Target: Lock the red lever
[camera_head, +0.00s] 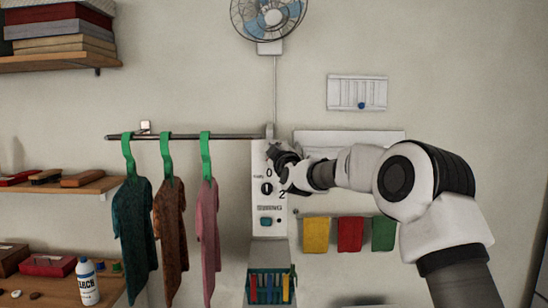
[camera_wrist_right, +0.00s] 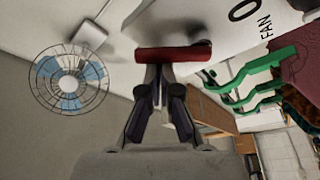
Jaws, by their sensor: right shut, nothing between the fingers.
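The red lever (camera_wrist_right: 173,54) shows in the right wrist view as a short red bar across the picture, just past my fingertips. My right gripper (camera_wrist_right: 160,80) is shut and empty, with its tips close to the red bar; I cannot tell whether they touch it. In the head view my right gripper (camera_head: 272,152) is at the upper part of the white control panel (camera_head: 269,225), and the red lever is hidden there. My left gripper is not in view.
A rail (camera_head: 185,136) left of the panel holds several shirts on green hangers. A fan (camera_head: 268,17) is on the wall above. Coloured cloths (camera_head: 350,234) hang at the right, and a blue-green basket (camera_head: 270,284) is below. Shelves (camera_head: 65,187) line the left.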

